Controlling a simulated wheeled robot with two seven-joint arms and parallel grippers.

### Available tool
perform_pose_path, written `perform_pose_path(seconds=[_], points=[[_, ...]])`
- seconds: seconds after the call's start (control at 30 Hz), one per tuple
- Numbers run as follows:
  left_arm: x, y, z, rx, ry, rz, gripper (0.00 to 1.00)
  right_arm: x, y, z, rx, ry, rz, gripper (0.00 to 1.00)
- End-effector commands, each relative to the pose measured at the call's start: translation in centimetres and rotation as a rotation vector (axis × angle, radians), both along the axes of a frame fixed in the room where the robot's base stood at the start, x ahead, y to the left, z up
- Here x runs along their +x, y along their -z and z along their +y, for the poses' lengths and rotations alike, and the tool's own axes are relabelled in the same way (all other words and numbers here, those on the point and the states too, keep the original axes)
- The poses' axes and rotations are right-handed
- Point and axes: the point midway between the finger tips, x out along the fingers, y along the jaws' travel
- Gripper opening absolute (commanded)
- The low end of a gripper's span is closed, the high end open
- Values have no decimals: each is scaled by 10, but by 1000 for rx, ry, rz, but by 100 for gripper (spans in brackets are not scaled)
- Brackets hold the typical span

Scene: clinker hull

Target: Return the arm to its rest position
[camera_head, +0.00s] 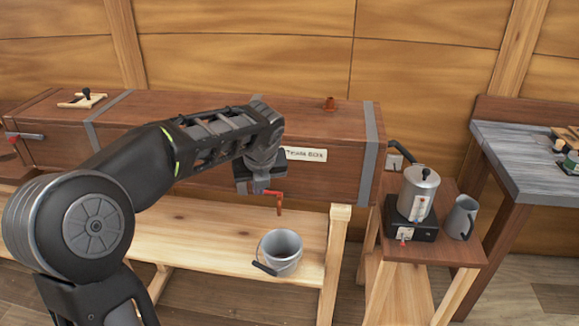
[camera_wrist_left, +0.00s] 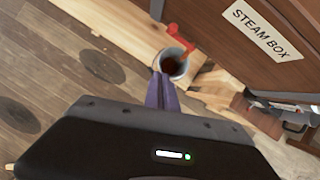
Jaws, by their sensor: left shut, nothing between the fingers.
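My left arm (camera_head: 120,185) reaches in from the left, across the front of the long brown steam box (camera_head: 330,170). Its gripper (camera_head: 258,188) points down in front of the box, left of the white label (camera_head: 306,154). The fingers (camera_wrist_left: 162,92) are shut together with nothing between them. A red tap (camera_head: 276,198) shows just right of the fingertips; I cannot tell whether they touch it. It also shows in the left wrist view (camera_wrist_left: 180,38). My right gripper is not in view.
A grey bucket (camera_head: 282,250) stands on the wooden bench (camera_head: 215,225) below the tap; dark contents show in the wrist view (camera_wrist_left: 172,66). At right, a small stand (camera_head: 455,250) holds a metal boiler (camera_head: 420,192) on a black burner and a grey jug (camera_head: 461,217). A grey-topped workbench (camera_head: 520,160) stands beyond.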

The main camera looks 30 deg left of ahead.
Motion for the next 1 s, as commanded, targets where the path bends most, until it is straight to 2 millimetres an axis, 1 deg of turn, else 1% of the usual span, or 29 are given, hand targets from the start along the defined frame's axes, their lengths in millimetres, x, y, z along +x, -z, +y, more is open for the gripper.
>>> perform_pose_path(seconds=[0.23, 0.37, 0.47, 0.57, 0.67, 0.7, 0.77, 0.8, 0.87, 0.9, 0.97, 1.0], points=[[0, 0, 0, -6, -16, -5, 0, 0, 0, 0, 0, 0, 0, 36], [6, -1, -2, -50, -104, -62, 0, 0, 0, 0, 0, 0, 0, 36], [21, -3, -12, -154, -239, -172, 0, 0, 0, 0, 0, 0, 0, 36], [38, 5, -37, -345, -430, -297, 0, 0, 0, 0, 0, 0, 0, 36], [53, 43, -81, -608, -679, -357, 0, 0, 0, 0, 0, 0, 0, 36], [55, 64, -101, -719, -797, -357, 0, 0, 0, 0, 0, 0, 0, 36], [55, 101, -132, -881, -994, -335, 0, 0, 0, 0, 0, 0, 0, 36], [50, 128, -153, -978, -1139, -304, 0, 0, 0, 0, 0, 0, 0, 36], [38, 168, -182, -1096, -1363, -246, 0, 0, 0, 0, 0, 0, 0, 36], [26, 195, -199, -1155, -1514, -203, 0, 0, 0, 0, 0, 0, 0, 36], [3, 234, -222, -1214, -1738, -138, 0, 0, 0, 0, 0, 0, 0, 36], [-15, 259, -235, -1231, -1882, -97, 0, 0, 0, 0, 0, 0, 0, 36]])
